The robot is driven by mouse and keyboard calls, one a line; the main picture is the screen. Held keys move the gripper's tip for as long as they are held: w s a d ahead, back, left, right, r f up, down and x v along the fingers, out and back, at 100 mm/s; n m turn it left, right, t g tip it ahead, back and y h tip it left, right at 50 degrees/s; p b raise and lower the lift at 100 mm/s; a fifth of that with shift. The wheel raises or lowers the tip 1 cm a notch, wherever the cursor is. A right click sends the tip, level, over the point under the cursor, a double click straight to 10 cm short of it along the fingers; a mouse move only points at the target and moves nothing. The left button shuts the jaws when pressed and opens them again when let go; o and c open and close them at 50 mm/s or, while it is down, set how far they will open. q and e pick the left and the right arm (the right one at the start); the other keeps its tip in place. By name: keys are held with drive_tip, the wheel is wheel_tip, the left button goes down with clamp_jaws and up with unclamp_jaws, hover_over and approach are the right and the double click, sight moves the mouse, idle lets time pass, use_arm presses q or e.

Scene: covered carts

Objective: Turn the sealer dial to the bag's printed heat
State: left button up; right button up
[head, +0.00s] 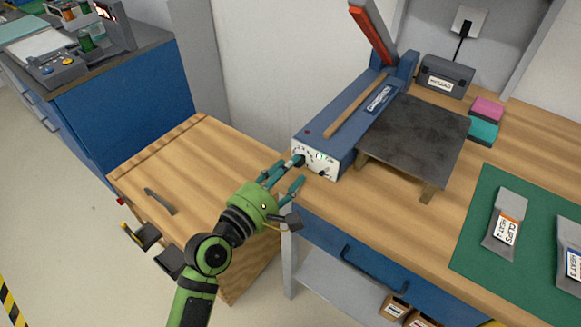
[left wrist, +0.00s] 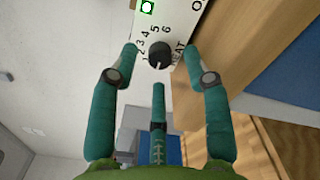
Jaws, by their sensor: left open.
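The blue sealer (head: 345,125) stands on the wooden bench with its red-tipped lever arm raised. Its white front panel faces my left gripper (head: 298,173). In the left wrist view, the black dial (left wrist: 158,54) sits on the panel beside the printed numbers 1 to 6 and the word HEAT. The open fingers spread on both sides of the dial, apart from it. The dial's exact setting is hard to tell. A grey bag (head: 508,205) labelled CLIPS with a HEAT line lies on the green mat; its number is too small to read surely. My right gripper is not in view.
A second grey bag (head: 567,238) lies on the green mat (head: 475,255), cut by the frame edge. A dark plate (head: 415,138) stands beside the sealer. Pink and teal blocks (head: 484,118) and a dark labelled box (head: 445,76) are behind. A wooden-topped cart (head: 185,165) stands left.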

use_arm(q)
drive_tip(key=shift+w+d, duration=0.2)
drive_tip(key=shift+w, duration=0.05)
clamp_jaws()
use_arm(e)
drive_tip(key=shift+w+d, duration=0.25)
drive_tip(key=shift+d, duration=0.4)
